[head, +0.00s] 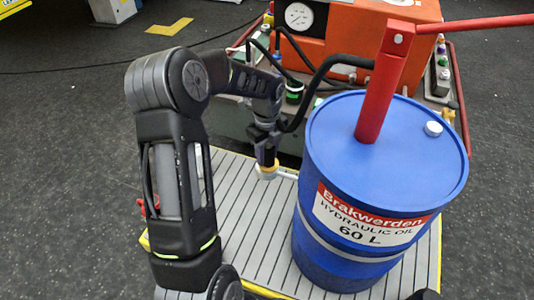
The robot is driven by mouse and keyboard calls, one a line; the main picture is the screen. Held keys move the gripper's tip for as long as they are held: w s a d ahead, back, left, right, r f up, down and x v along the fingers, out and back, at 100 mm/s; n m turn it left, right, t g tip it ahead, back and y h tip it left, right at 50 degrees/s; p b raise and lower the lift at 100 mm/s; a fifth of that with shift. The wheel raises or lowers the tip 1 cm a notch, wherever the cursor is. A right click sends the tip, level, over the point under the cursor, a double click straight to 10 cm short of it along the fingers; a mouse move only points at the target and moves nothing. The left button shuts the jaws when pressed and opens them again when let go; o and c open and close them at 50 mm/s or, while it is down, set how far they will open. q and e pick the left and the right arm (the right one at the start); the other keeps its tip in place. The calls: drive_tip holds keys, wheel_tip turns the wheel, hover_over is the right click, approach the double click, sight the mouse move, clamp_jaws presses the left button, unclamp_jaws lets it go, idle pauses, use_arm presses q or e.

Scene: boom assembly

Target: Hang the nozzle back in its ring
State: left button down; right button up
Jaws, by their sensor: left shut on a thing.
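My left gripper (265,136) reaches in from the left and is shut on the nozzle (267,156), which points down. The nozzle's upper part is hidden by the fingers. A pale yellowish ring (267,174) is at the nozzle's lower end, with a thin light bar leading right from it. The tip overlaps the ring in the picture; I cannot tell whether it is inside or just above it. A black hose (322,70) arches from the red hand pump (384,85) down to the gripper. My right gripper is not in view.
The blue oil drum (325,135) stands close to the right of the nozzle, on a grey slatted platform (232,205) with yellow edges. An orange machine (355,33) with a gauge and thin black hoses stands behind. The slats left of the drum are mostly clear.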

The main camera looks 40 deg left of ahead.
use_arm(q)
drive_tip(key=shift+w+a+p, duration=0.1)
drive_tip(key=shift+a+p, duration=0.25)
idle(0.7)
drive_tip(key=shift+r+p, duration=0.1)
drive_tip(key=shift+p, duration=0.2)
idle(0.4)
drive_tip(key=shift+f+b, duration=0.35)
drive_tip(key=shift+f, duration=0.3)
idle(0.4)
drive_tip(key=c, duration=1.3)
unclamp_jaws()
drive_tip(key=shift+o, duration=0.2)
wheel_tip(320, 180, up, 4)
drive_tip(key=p, duration=0.3)
drive_tip(key=shift+f, duration=0.1)
wheel_tip(320, 180, up, 7)
drive_tip(key=p, duration=0.6)
